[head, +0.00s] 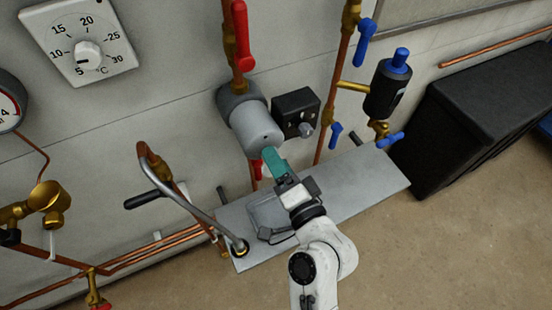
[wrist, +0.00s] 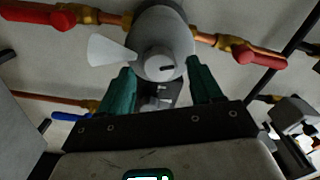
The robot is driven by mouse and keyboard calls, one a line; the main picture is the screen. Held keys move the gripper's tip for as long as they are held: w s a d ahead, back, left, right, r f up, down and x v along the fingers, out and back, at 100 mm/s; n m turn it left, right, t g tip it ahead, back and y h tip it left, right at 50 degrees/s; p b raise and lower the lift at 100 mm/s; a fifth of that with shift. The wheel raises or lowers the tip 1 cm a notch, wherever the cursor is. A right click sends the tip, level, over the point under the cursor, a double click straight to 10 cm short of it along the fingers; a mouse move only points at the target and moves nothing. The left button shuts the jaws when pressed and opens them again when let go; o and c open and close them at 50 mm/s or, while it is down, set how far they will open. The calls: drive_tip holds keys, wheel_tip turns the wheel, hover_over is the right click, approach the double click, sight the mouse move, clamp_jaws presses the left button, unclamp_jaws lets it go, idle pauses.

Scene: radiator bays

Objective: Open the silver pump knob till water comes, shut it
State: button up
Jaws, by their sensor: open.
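The grey pump (head: 255,125) is mounted on a vertical copper pipe on the wall. It also shows in the wrist view (wrist: 150,22). The silver knob (wrist: 160,65), with a dark slot, is at the middle of the pump's face. In the head view my gripper mostly covers this spot. My gripper (head: 271,153) is open, its teal fingers reaching up to the pump's face. In the wrist view the fingers (wrist: 163,72) are on either side of the knob, with gaps visible. I cannot tell whether they touch the pump. No water shows.
A black box (head: 292,108) with its own small knob is right of the pump. Red valve handles (wrist: 63,18) (wrist: 258,55) are on the pipe at both sides. A pale cone-shaped piece (wrist: 105,52) is beside the pump. A metal tray (head: 370,178) lies below.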

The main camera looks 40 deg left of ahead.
drive_tip(key=b+v, duration=0.2)
drive_tip(key=v, duration=0.7)
drive_tip(key=shift+d, duration=0.2)
drive_tip(key=s+d+f+h, duration=0.1)
drive_tip(key=d+f+h, duration=0.2)
drive_tip(key=d+f, duration=0.35)
drive_tip(key=d+f+n+g+h, duration=0.1)
drive_tip(key=d+f+h, duration=0.25)
drive_tip(key=d, duration=0.55)
drive_tip(key=s+d+f+h, duration=0.1)
drive_tip(key=d+f+h, duration=0.35)
drive_tip(key=d, duration=0.35)
drive_tip(key=s+d+f+g+h, duration=0.1)
drive_tip(key=s+d+g+h, duration=0.1)
drive_tip(key=s+d, duration=0.4)
drive_tip(key=s+d+f+m+g+h, duration=0.1)
drive_tip(key=s+d, duration=0.4)
drive_tip(key=d, duration=0.6)
drive_tip(key=g+h, duration=0.1)
drive_tip(key=h, duration=0.1)
drive_tip(key=shift+s+d+f+g+h, duration=0.2)
drive_tip(key=shift+s+f+g+h, duration=0.2)
drive_tip(key=shift+w+a, duration=0.1)
drive_tip(key=shift+w, duration=0.05)
